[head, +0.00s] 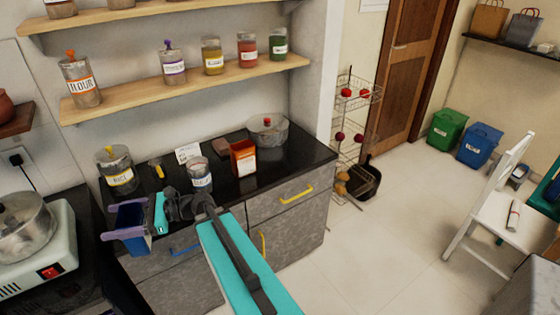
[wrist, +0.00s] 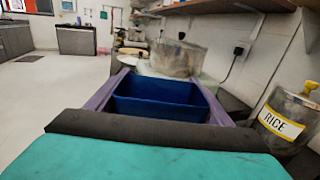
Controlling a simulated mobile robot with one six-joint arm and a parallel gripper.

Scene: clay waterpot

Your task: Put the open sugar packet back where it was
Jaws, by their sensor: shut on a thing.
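My gripper (head: 127,219) is shut on a dark blue, open-topped packet (head: 131,214). In the wrist view the blue packet (wrist: 155,105) sits between my purple fingers, its open mouth facing up and towards the camera. I see no label on it, so I cannot confirm that it is the sugar packet. In the head view it is at the left front edge of the black counter (head: 288,165), beside the stove. My wrist hides part of the counter behind it. I cannot tell how high above the surface it is.
A rice jar (head: 118,172), a labelled glass jar (head: 199,176), an orange-brown packet (head: 243,158) and a lidded pot (head: 268,132) stand on the counter. A stove (head: 35,250) with a steel pot (head: 22,227) is at left. Shelves (head: 185,85) with jars hang above.

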